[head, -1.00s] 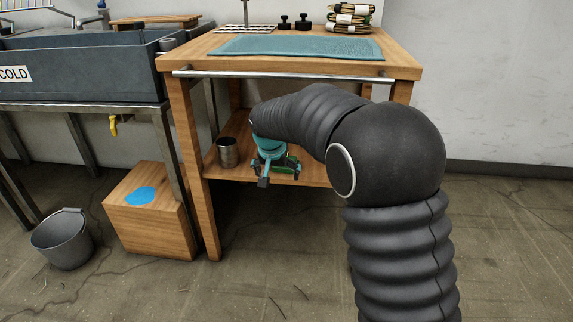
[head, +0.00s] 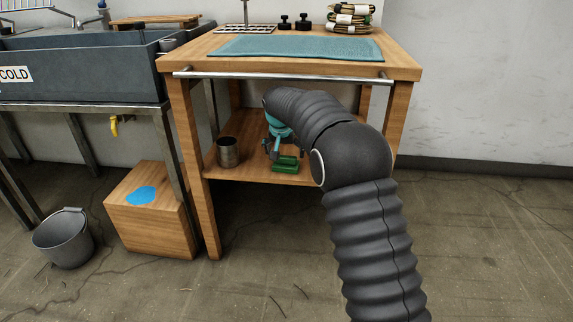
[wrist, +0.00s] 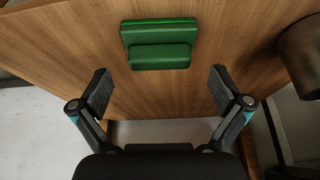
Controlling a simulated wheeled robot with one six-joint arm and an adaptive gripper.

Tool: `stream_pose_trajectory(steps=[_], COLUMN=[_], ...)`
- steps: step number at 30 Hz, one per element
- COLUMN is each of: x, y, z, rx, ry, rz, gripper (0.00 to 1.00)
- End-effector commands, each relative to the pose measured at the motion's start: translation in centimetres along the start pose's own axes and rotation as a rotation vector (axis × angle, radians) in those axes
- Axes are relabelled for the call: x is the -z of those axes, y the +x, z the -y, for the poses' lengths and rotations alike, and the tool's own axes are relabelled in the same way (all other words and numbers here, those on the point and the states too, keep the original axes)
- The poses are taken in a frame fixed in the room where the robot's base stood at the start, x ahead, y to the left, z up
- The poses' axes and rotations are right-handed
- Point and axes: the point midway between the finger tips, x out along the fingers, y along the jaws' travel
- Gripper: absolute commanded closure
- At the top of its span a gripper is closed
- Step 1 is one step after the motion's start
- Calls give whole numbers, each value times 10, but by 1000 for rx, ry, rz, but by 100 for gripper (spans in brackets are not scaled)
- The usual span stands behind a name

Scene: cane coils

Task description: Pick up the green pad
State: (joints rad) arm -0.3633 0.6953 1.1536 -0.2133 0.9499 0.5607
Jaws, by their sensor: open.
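The green pad (head: 285,164) sits on the lower wooden shelf (head: 245,168) of the table, near its front edge. In the wrist view the green pad (wrist: 160,44) lies beyond my fingertips, roughly centred between them, and shows a stepped shape. My gripper (head: 284,151) is under the tabletop, at the shelf, just behind and above the pad in the head view. In the wrist view my gripper (wrist: 162,90) is open with nothing between its fingers.
A metal cup (head: 228,152) stands on the shelf left of the pad; it shows at the right in the wrist view (wrist: 304,55). The tabletop (head: 400,62) is overhead, with a metal rail (head: 280,76) along its front. A wooden leg (head: 192,170) stands at left.

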Motion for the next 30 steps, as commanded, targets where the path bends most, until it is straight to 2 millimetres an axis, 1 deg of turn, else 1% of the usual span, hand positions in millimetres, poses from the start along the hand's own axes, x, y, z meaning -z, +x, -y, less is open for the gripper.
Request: stream_pose_trajectory(steps=[1, 9, 12, 18, 19, 20, 21, 23, 24, 25, 30], x=[2, 1, 2, 2, 2, 2, 2, 2, 2, 2, 2], y=[3, 43, 50, 51, 51, 51, 51, 51, 51, 51, 51], z=[0, -1, -1, 0, 0, 0, 0, 0, 0, 0, 0], rx=[0, -1, 0, 0, 0, 0, 0, 0, 0, 0, 0], ry=[0, 1, 1, 1, 1, 1, 1, 1, 1, 1, 1], rz=[1, 1, -1, -1, -1, -1, -1, -1, -1, 0, -1], gripper=[0, 0, 0, 0, 3, 10, 20, 35, 45, 48, 49])
